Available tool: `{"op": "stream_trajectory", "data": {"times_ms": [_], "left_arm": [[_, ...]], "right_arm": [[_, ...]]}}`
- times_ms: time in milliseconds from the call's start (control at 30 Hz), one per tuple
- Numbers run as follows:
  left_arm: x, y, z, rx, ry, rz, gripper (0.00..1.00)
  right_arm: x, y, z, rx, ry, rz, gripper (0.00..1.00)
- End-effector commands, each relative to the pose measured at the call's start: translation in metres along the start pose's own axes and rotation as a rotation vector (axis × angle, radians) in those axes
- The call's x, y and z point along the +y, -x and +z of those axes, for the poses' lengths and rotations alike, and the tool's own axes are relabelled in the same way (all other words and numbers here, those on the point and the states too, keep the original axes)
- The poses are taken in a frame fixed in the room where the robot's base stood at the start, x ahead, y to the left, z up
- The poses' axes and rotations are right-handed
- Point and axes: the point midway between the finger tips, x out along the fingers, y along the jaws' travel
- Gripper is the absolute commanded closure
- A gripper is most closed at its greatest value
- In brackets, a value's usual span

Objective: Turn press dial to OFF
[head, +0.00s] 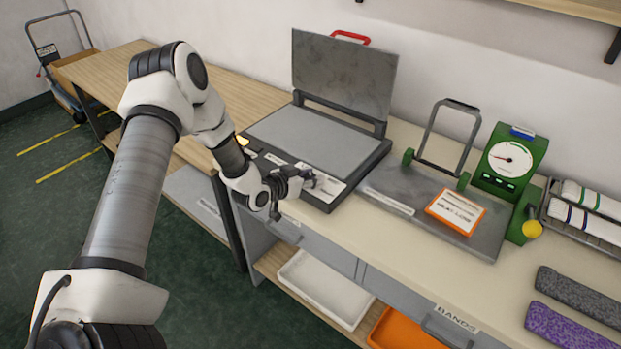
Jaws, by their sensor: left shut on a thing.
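The press (310,155) sits open on the bench, its grey lid (343,72) raised with a red handle (351,37) on top. Its front panel (330,188) carries white labels and a small glowing light (243,141) at the left end. My left gripper (308,180) is at the front panel, shut on the press dial. The dial is mostly hidden by the fingers, and its setting cannot be read. My right gripper is not in view.
Right of the press are a grey plate with an upright handle frame (440,135), an orange-edged card (456,211) and a green dial gauge (511,160). Rolled towels (590,215) and grey and purple bands (570,325) lie further right. White (325,290) and orange (400,330) trays are below.

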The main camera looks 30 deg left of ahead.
Motion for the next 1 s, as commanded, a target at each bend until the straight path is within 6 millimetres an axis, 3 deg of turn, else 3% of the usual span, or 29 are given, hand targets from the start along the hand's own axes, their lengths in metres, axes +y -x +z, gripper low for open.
{"op": "stream_trajectory", "data": {"times_ms": [500,1000], "left_arm": [[0.003,-0.002,0.003,-0.002,0.173,-0.428,0.99],[0.001,-0.001,0.002,-0.002,0.312,-0.755,0.99]], "right_arm": [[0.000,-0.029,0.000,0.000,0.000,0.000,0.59],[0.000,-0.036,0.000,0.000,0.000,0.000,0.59]]}}
